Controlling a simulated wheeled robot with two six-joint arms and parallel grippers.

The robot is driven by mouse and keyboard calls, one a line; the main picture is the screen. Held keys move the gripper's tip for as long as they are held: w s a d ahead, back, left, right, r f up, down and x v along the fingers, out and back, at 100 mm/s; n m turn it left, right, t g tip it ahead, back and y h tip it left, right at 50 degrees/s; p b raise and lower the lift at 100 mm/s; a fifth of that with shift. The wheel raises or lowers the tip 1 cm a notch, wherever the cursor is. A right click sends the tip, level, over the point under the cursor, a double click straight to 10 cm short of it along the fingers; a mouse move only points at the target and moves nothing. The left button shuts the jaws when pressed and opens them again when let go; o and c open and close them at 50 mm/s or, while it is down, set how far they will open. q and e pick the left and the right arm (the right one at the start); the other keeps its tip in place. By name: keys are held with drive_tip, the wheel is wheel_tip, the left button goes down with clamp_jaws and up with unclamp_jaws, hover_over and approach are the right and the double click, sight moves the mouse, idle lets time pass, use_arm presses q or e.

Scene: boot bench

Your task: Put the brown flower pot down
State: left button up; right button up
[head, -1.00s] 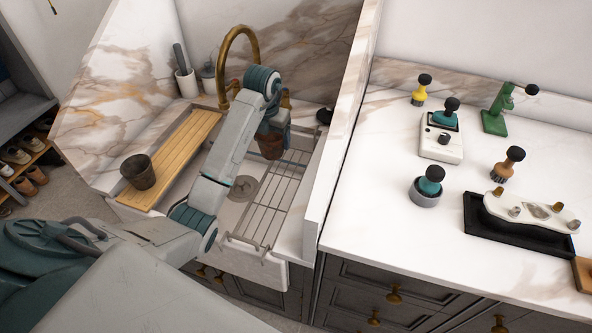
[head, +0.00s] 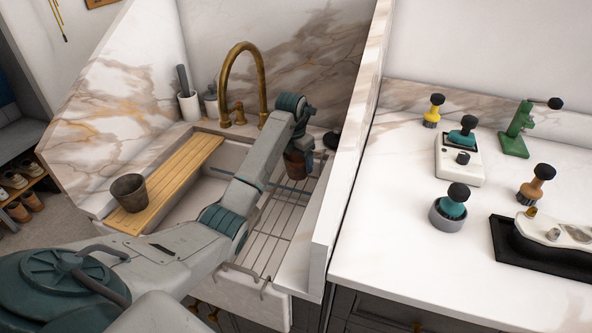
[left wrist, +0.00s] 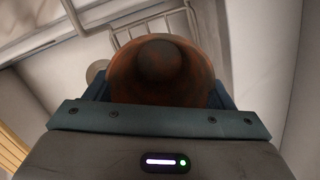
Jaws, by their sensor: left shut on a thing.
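The brown flower pot (head: 294,165) is a reddish-brown pot at the back right of the sink. My left gripper (head: 305,160) is shut on it, and my own arm hides part of it. In the left wrist view I look into the round mouth of the pot (left wrist: 160,62), with the jaws of my left gripper (left wrist: 160,95) on either side. The wire rack (head: 272,240) lies over the right part of the sink. I cannot tell whether the pot touches it. My right gripper is out of view.
A dark grey pot (head: 129,193) stands on the wooden board (head: 185,172) across the sink's left side. A brass tap (head: 232,85) rises behind the sink. A marble wall (head: 352,150) divides sink and right counter, which holds several knobbed tools. The rack's front is clear.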

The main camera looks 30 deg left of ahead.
sight(297, 170)
use_arm(q)
wheel_tip(297, 170, down, 4)
drive_tip(key=shift+r, duration=0.15)
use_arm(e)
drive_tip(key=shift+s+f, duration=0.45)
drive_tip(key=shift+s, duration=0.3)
use_arm(q)
drive_tip(key=shift+f, duration=0.35)
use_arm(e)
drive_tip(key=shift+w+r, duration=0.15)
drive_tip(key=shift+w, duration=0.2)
use_arm(q)
drive_tip(key=o, duration=1)
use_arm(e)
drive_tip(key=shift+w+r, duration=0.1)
use_arm(q)
drive_tip(key=shift+r, duration=0.1)
